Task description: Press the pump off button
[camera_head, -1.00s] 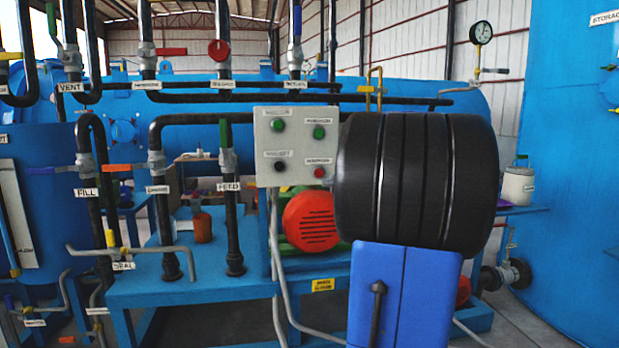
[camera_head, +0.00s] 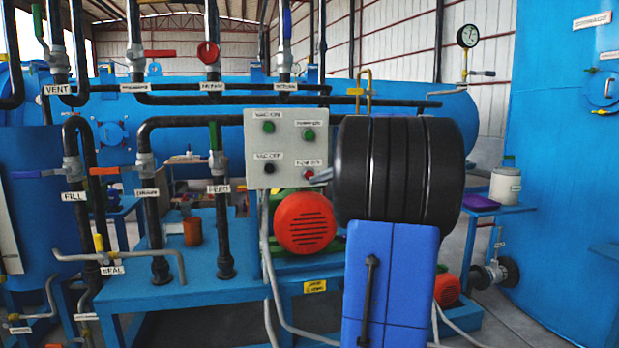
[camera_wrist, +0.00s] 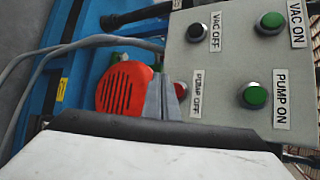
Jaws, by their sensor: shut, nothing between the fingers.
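The grey control box (camera_head: 286,133) hangs in the middle of the head view, with two green buttons on top and a black and a red button below. The red pump off button (camera_head: 308,174) is at its lower right, partly covered by my gripper (camera_head: 322,176). In the wrist view the red button (camera_wrist: 181,89) shows just right of the grey fingers of my gripper (camera_wrist: 162,85), beside the PUMP OFF label (camera_wrist: 196,93). The fingers are shut and empty. Their tips are close to the button; I cannot tell whether they touch it.
The green pump on button (camera_wrist: 254,95) and black vac off button (camera_wrist: 195,33) are nearby on the panel. A red motor cover (camera_head: 304,222) sits below the box. Pipes with valve handles, such as the feed pipe (camera_head: 222,235), stand to the left.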

